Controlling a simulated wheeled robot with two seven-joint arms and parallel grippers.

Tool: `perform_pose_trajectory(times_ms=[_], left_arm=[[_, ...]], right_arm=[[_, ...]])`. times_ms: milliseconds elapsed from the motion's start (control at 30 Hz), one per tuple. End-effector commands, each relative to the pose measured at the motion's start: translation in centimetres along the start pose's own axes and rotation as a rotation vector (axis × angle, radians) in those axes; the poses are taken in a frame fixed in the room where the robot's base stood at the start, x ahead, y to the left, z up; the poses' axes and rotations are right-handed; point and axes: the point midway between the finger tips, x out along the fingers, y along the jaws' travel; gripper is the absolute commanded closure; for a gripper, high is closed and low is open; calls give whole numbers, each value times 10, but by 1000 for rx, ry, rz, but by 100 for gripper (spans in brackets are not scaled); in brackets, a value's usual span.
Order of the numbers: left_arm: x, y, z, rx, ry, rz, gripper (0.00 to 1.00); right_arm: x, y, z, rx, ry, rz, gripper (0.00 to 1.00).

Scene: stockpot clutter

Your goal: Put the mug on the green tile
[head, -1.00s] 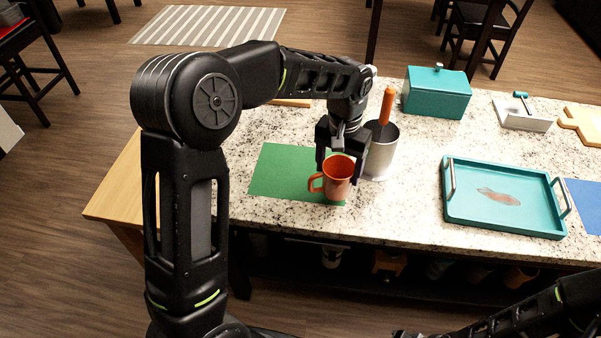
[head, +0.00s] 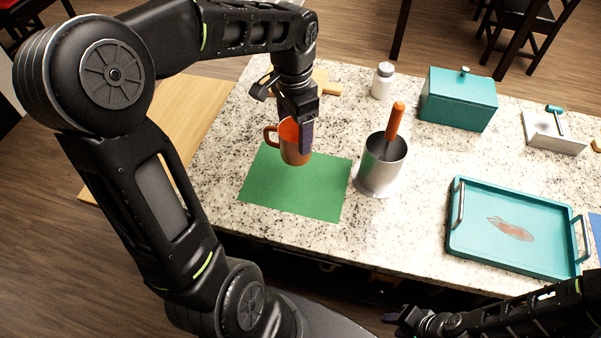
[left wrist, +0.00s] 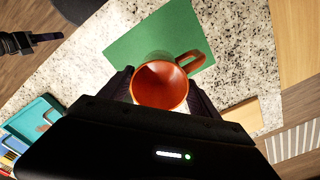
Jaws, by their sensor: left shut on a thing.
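The orange mug (head: 296,153) is upright, its handle to the left in the head view. My left gripper (head: 299,137) is shut on it from above, fingers at its sides. The green tile (head: 300,190) lies flat on the counter; the mug overlaps its far edge in the head view and seems to be above it. In the left wrist view the mug (left wrist: 160,86) sits between the fingers, with the tile (left wrist: 150,38) behind it. My right gripper (head: 400,319) is at the bottom of the head view, partly cut off; its opening is unclear.
A metal pot (head: 381,170) with an orange-handled tool stands just right of the tile. A teal tray (head: 455,240) is further right. A teal box (head: 458,101) and a white jar (head: 382,80) stand behind. Speckled counter (head: 225,135) is clear left of the tile.

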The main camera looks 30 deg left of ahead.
Motion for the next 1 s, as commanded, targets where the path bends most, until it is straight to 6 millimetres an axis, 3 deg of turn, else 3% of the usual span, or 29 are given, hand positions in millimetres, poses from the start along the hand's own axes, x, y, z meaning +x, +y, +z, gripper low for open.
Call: perform_pose_trajectory(times_ms=[167,500,867,1000], left_arm=[[7,0,0,-1,0,0,82],[60,0,-1,-3,0,0,82],[65,0,-1,-3,0,0,82],[81,0,0,-1,-2,1,82]], right_arm=[[0,0,0,0,1,0,64],[-3,-1,0,0,1,0,64],[-3,-1,0,0,1,0,64],[-4,-2,0,0,1,0,64]])
